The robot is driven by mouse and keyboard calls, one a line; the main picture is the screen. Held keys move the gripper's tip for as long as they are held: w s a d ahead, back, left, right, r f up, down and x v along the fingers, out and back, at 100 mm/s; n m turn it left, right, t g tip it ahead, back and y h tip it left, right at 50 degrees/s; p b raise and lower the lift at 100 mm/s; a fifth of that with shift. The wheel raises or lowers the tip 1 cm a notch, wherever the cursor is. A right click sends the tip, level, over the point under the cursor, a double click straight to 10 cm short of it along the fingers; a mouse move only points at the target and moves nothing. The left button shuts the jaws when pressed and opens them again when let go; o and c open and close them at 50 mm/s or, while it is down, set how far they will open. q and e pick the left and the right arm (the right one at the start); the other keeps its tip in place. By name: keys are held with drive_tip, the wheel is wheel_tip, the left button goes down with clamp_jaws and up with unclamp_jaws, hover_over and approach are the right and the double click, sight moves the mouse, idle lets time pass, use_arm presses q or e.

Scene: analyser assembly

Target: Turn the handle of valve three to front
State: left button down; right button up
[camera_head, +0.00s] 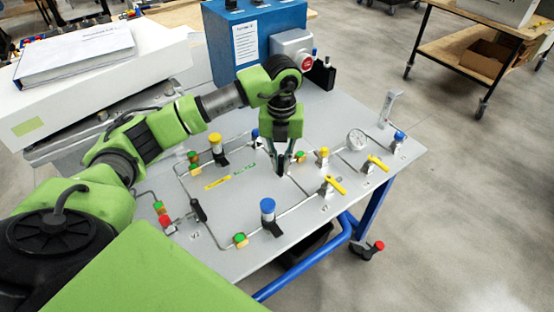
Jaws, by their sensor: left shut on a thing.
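My left gripper (281,169) reaches down from above to the middle of the grey panel table (320,120). Its dark fingers are shut around a valve handle on the piping, and they hide most of it, so its direction cannot be read. Two valves with yellow lever handles, one nearer (335,185) and one farther right (377,162), stand to the right of the gripper. Which valve is number three cannot be read from the labels. My right gripper is not in view.
A blue-topped fitting (268,207) stands in front of the gripper, and a yellow-topped one (215,143) to its left. A blue control box (255,35) with a red button stands behind. A white case (95,75) lies at the left.

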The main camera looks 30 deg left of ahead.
use_arm(q)
drive_tip(key=n, duration=0.2)
drive_tip(key=w+d+n, duration=0.1)
drive_tip(key=n, duration=0.1)
drive_tip(key=shift+r, duration=0.1)
drive_tip(key=shift+w+d+n+p, duration=0.15)
drive_tip(key=shift+w+n+p, duration=0.1)
drive_tip(key=shift+n, duration=0.6)
drive_tip(key=shift+w+d+n+p, duration=0.1)
drive_tip(key=shift+w+d+n, duration=0.1)
drive_tip(key=shift+n, duration=0.65)
drive_tip(key=c, duration=2.1)
unclamp_jaws()
wheel_tip(320, 180, up, 12)
drive_tip(key=shift+f, duration=0.1)
